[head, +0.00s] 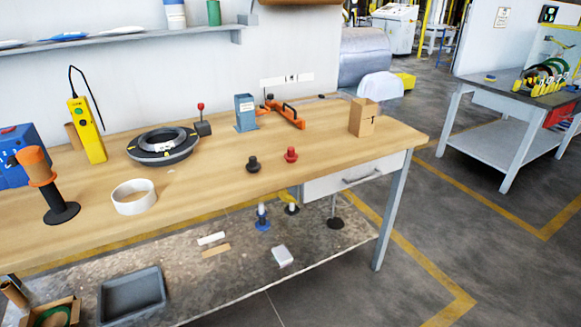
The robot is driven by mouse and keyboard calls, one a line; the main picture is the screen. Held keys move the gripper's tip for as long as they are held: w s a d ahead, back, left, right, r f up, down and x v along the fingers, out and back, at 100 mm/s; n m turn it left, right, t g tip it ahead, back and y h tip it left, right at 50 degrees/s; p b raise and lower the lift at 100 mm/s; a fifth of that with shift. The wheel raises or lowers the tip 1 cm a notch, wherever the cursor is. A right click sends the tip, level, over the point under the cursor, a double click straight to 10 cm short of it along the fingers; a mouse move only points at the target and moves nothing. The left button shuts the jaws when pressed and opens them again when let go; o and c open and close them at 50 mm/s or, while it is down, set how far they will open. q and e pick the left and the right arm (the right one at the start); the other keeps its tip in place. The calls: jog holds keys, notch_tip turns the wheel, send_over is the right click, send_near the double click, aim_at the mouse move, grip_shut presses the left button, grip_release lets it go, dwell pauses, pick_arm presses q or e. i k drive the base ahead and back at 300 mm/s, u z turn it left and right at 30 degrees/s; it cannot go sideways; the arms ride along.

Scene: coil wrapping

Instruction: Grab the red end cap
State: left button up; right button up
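The red end cap (291,155) stands on the wooden workbench (330,148), near its front edge and right of the middle. It is small, with a knob on top. A similar black end cap (253,164) stands just to its left, apart from it. Neither of my grippers shows in the head view.
A white ring (134,197), an orange-and-black stand (51,187) and a round black device (162,146) are to the left. A blue-grey holder (245,113), an orange tool (287,113) and a cardboard box (362,117) are behind. Bench around the red cap is clear.

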aim_at(290, 156)
jog(key=k, duration=1)
jog(key=u, duration=1.05)
jog(key=i, duration=1.8)
jog(key=z, duration=0.8)
